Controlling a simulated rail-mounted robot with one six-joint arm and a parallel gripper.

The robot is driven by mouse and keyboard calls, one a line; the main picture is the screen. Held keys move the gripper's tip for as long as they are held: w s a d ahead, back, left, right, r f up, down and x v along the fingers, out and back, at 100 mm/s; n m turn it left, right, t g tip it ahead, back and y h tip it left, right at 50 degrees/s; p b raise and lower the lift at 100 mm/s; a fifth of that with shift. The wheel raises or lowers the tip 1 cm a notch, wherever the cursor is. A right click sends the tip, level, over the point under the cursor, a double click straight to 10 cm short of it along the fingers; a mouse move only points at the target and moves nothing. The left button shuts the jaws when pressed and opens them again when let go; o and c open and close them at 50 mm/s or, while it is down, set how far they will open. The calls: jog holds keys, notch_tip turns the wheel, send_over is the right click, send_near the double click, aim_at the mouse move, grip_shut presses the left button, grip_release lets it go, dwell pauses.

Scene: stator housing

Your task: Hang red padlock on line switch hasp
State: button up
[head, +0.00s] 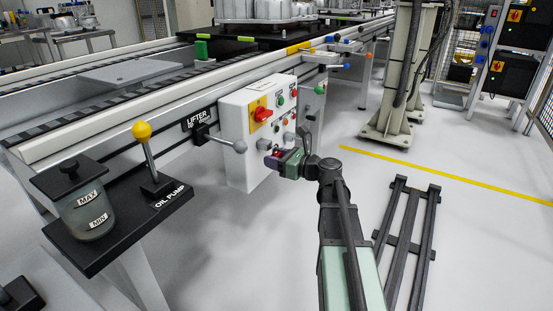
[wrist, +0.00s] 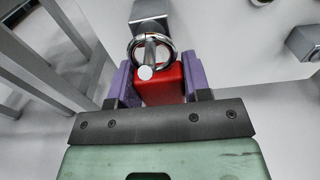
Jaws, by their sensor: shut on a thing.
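In the wrist view the red padlock (wrist: 168,85) sits between the two purple fingers of my gripper (wrist: 152,88), which is shut on its body. Its round steel shackle points away from my gripper. A steel peg (wrist: 149,50) shows inside the shackle ring, its round end facing the camera. The peg lines up with a grey block (wrist: 151,16) on the white panel. The shackle appears to be around the peg; how deep it sits is hard to tell. In the head view my gripper (head: 273,160) is close to the panel's lower front, and the padlock is mostly hidden.
The white control box (head: 238,145) carries a red rotary switch (head: 262,113) on a yellow plate and several buttons. A ball-ended lever (head: 238,146) sticks out left of my gripper. Another grey block (wrist: 304,40) is at right in the wrist view.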

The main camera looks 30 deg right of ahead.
jog(key=o, duration=1.1)
jog(key=shift+c, duration=0.2)
jog(key=shift+s+d, duration=0.15)
jog(key=shift+s, duration=0.2)
jog(key=shift+v, duration=1.85)
jog(key=v, duration=1.1)
jog(key=shift+p, duration=0.35)
